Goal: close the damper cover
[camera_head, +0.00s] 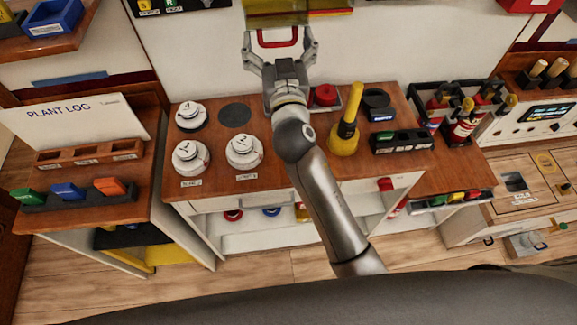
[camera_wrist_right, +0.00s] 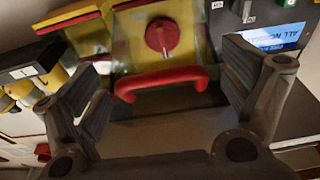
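The damper cover (camera_head: 297,17) shows as a yellow-edged piece on the wall at the top of the head view, partly cut off by the frame. Its red handle (camera_head: 277,43) sits at its lower edge. In the wrist view the red bar handle (camera_wrist_right: 162,82) lies below a round red knob (camera_wrist_right: 162,36) on a yellow panel. My right gripper (camera_head: 280,42) is open, with one finger on each side of the handle and visible gaps to it. It also shows in the wrist view (camera_wrist_right: 167,90). My left gripper is in neither view.
Below my right arm is a wooden bench (camera_head: 215,205) with white round-topped pieces (camera_head: 243,150), a yellow plunger-like object (camera_head: 345,135) and a red round item (camera_head: 325,95). A holder with several coloured blocks (camera_head: 70,192) stands left. White wall (camera_head: 190,50) surrounds the gripper.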

